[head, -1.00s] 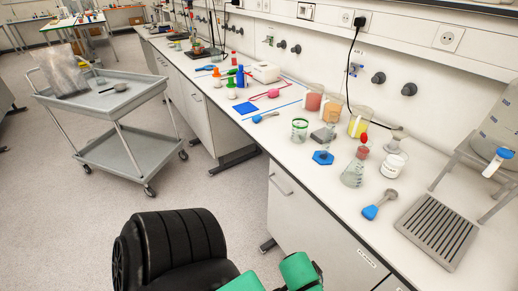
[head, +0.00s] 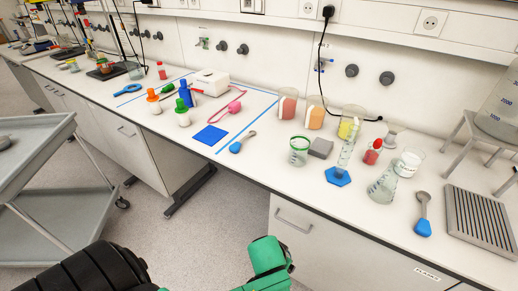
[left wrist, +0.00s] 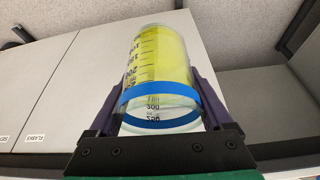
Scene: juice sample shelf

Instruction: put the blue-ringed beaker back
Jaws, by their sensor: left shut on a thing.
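The blue-ringed beaker (left wrist: 160,62) is clear, with black graduation marks, a blue band and yellow contents. It shows in the left wrist view, between the fingers of my left gripper (left wrist: 158,100), which is shut on it. Grey cabinet fronts lie behind it. In the head view the beaker and the left fingertips are out of frame; only black and green parts of my arm show at the bottom. My right gripper is in neither view.
The white bench has a blue mat (head: 210,137) near blue tape lines, a green-ringed beaker (head: 299,151), a blue-based cylinder (head: 338,177), a flask (head: 382,187) and a slatted grey rack (head: 482,218). Red, orange and yellow containers stand behind. A grey trolley (head: 40,157) stands left.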

